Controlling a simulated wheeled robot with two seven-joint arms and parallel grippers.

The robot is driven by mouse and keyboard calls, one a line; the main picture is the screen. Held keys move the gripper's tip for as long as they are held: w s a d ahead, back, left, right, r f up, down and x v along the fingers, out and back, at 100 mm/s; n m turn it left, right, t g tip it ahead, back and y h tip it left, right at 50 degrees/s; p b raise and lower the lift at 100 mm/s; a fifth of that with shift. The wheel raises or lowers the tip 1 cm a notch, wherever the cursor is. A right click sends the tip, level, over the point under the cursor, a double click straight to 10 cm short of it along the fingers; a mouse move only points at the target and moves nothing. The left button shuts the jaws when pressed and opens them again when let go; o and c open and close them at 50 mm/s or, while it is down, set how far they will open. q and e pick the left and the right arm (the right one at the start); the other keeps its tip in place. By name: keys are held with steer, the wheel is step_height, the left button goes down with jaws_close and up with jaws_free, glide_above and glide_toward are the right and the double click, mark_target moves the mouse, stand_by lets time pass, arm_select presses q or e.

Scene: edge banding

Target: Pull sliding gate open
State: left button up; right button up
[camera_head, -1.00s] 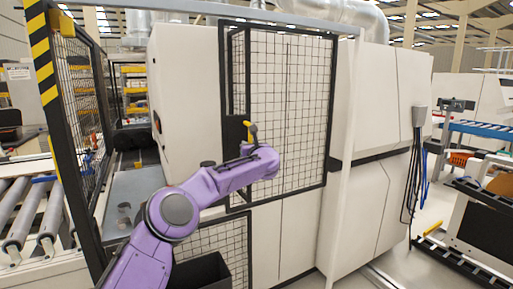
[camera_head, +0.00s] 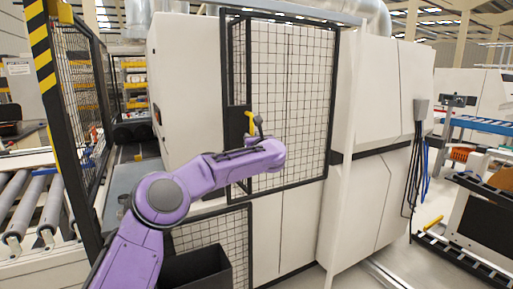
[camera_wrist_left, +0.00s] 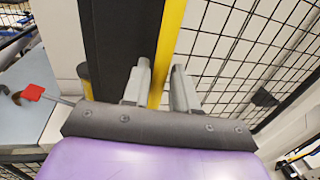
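The sliding gate is a black-framed wire mesh panel (camera_head: 290,105) on the front of a large white machine. A yellow upright handle (camera_head: 251,122) stands at its left side; it also shows as a yellow bar (camera_wrist_left: 167,50) in the left wrist view. My left gripper (camera_wrist_left: 160,66) is open, with one grey finger on each side of the bar. The fingers look apart from the bar, though contact low down is hard to judge. In the head view my purple left arm hides most of the gripper. My right gripper is not in view.
A yellow-black striped post (camera_head: 42,60) and mesh fence stand at the left, beside a roller conveyor (camera_head: 35,205). A dark open bin (camera_head: 195,268) sits below my arm. A white upright post (camera_head: 343,150) stands right of the gate.

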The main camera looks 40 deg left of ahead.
arm_select(q)
steer(key=b+v, duration=0.2)
steer(key=v, duration=0.5)
steer(key=shift+s+d+b, duration=0.15)
steer(key=shift+d+b, duration=0.1)
steer(key=shift+b, duration=0.05)
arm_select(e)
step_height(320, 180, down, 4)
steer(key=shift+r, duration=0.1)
